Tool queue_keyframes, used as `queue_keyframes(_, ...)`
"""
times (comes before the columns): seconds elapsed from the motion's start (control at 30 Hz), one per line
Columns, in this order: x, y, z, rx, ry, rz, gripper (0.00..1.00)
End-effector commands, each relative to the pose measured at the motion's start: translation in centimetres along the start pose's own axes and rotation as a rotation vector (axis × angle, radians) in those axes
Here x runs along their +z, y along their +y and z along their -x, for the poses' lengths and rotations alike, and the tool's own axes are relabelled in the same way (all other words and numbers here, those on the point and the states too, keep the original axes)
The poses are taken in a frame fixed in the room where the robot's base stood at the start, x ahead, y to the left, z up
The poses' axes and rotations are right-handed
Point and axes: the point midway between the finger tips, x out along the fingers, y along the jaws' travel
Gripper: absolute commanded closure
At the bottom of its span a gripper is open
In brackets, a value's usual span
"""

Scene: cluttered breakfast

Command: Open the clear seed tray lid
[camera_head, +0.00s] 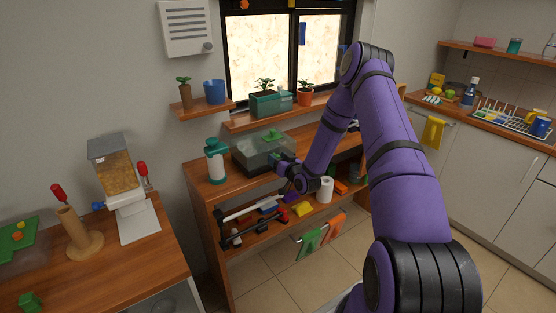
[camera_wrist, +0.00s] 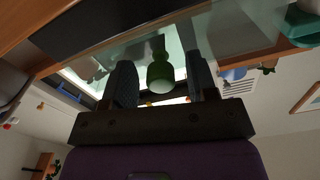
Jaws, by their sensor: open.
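The seed tray (camera_head: 244,166) has a dark base and stands on the wooden shelf unit below the window. Its clear lid (camera_head: 252,146) lies over it and looks shut, with greenery showing through. In the wrist view a green knob (camera_wrist: 160,72) shows between the two finger pads, with a gap on each side. My gripper (camera_head: 284,163) is at the near right side of the tray, and its pads are apart in the wrist view (camera_wrist: 161,82). I cannot tell whether a finger touches the lid.
A green and white bottle (camera_head: 215,161) stands just left of the tray. A planter (camera_head: 270,104) and a potted plant (camera_head: 305,94) sit on the ledge above. A paper roll (camera_head: 326,188) and small tools lie on the lower shelf. The floor in front is clear.

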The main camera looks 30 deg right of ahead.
Motion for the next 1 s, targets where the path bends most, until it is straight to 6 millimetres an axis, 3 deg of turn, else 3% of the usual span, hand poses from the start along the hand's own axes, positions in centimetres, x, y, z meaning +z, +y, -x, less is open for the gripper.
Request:
queue_keyframes(0.27,0.0,0.0,-0.1,0.000,0.000,0.000,0.50)
queue_keyframes(0.4,0.0,0.0,-0.1,0.000,0.000,0.000,0.82)
queue_keyframes(0.5,0.0,0.0,-0.1,0.000,0.000,0.000,1.00)
queue_keyframes(0.83,-0.6,-0.2,-0.2,0.004,-0.026,0.002,1.00)
queue_keyframes(1.0,-2.0,-0.5,-0.5,0.017,-0.090,0.003,1.00)
